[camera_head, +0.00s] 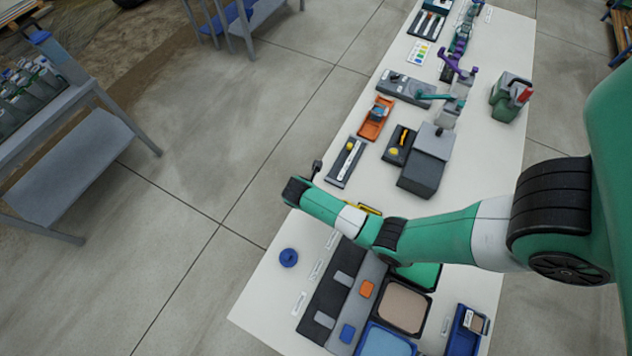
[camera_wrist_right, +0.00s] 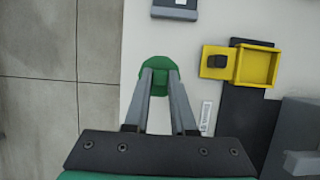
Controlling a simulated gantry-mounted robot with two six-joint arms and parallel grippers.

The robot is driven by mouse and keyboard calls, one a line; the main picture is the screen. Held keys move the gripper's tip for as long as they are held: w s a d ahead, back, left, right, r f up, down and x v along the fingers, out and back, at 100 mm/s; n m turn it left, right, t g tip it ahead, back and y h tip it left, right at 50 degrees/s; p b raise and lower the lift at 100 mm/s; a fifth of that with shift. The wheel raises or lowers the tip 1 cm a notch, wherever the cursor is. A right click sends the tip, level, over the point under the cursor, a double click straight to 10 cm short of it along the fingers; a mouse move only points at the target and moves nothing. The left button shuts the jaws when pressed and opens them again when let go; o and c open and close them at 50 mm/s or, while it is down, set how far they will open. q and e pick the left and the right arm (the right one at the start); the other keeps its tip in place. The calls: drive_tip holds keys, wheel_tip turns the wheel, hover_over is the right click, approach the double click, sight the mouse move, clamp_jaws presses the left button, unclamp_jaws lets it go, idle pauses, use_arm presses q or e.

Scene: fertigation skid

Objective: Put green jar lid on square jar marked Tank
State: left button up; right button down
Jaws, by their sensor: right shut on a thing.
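In the right wrist view, a round green jar lid (camera_wrist_right: 154,70) is between the fingertips of my right gripper (camera_wrist_right: 160,77). The fingers are closed in on it, and they cover part of it. The lid is over the pale table top; I cannot tell how high. In the head view my right arm reaches in from the right across the table, and the lid cannot be made out there. I cannot pick out a square jar marked Tank in either view. My left gripper is not in view.
A yellow tray (camera_wrist_right: 258,67) with a dark block lies right of the lid. A blue ring (camera_head: 288,257) lies on the near-left table. Blue, tan and green trays stand under and near my arm. A green can with a red part (camera_head: 510,97) stands at the far right edge.

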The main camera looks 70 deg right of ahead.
wheel_tip(320, 180, up, 6)
drive_tip(key=shift+p, duration=0.7)
wheel_tip(320, 180, up, 2)
drive_tip(key=p, duration=0.2)
drive_tip(key=shift+r+p, duration=0.1)
drive_tip(key=shift+p, duration=0.2)
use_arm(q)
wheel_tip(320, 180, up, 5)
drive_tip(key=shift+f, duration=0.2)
use_arm(e)
drive_tip(key=shift+s, duration=0.1)
